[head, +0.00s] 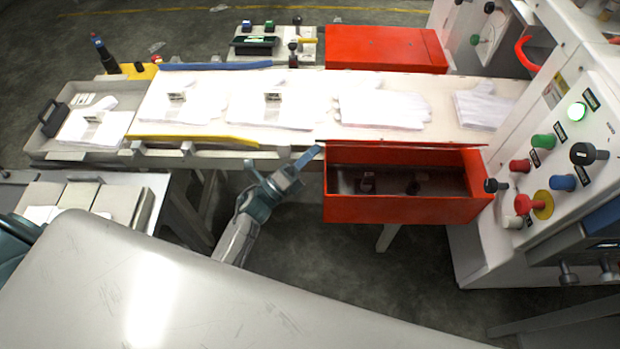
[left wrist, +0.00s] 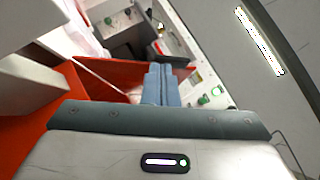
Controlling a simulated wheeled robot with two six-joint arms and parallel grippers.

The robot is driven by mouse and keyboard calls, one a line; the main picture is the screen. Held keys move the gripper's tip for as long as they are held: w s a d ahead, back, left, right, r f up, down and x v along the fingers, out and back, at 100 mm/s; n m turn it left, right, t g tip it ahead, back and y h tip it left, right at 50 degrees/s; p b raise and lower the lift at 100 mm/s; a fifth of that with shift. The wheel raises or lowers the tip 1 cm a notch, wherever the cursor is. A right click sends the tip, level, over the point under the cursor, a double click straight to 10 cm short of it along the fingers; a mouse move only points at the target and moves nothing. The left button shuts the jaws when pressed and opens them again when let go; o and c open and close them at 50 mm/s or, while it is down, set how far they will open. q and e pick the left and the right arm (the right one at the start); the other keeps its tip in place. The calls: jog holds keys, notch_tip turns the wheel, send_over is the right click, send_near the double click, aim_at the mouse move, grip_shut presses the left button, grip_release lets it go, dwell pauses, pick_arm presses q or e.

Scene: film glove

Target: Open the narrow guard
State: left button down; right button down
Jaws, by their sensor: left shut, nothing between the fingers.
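A red guard (head: 405,208) on the near side of the conveyor stands open, its dark inside showing with small parts in it. Its raised lid shows as a thin red edge along the belt. A second red guard (head: 385,48) on the far side is closed, with a flat top. I cannot tell for sure which is the narrow one. My left gripper (head: 314,154) is shut and empty at the near guard's upper left corner; I cannot tell if it touches. In the left wrist view its blue fingers (left wrist: 160,84) are together, in front of red panels (left wrist: 105,78).
White gloves (head: 380,108) lie along the conveyor belt. A yellow bar (head: 190,140) runs along its near edge. A control panel (head: 560,165) with coloured buttons and knobs stands at right. A grey surface (head: 200,295) fills the foreground.

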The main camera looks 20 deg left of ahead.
pick_arm(q)
jog(key=w+a+r+n+g+y+p, duration=0.1)
jog(key=w+r+n+y+p, duration=0.1)
jog(key=p, duration=0.8)
jog(key=shift+w+a+r+n+g+y+p, duration=0.2)
jog(key=shift+w+r+n+g+y+p, duration=0.15)
jog(key=shift+w+r+n, duration=0.8)
jog(key=shift+w+f, duration=0.25)
jog(key=shift+w, duration=0.1)
